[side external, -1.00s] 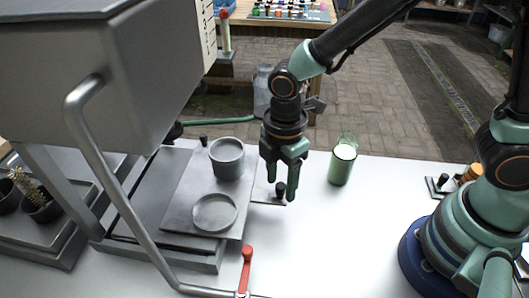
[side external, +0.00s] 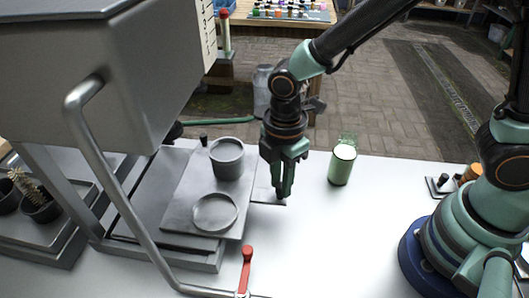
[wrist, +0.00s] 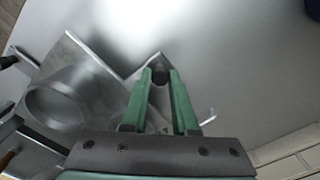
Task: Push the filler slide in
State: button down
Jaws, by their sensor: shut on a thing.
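The filler slide is a thin grey metal tab (side external: 262,196) sticking out to the right from the filler's flat plate (side external: 181,206). It also shows in the wrist view (wrist: 141,78). My gripper (side external: 283,192) points down over the tab's outer end, with its green fingers shut on the slide's dark knob (wrist: 160,76). In the side view the fingers hide the knob. A grey metal cup (side external: 227,160) stands on the plate, and a round ring (side external: 215,213) sits in front of it.
A green glass with pale contents (side external: 342,165) stands right of my gripper. A bent metal bar (side external: 116,197) and a red-handled lever (side external: 246,266) are at the front. The white table (side external: 330,235) is clear between the plate and my base.

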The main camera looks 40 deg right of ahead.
aim_at(256, 194)
dwell(0.8)
jog(key=shift+w+a, duration=1.8)
jog(key=c, duration=0.7)
grip_release()
jog(key=shift+r, duration=0.15)
notch_tip(256, 194, up, 12)
jog(key=shift+f, duration=0.1)
jog(key=shift+d, duration=0.1)
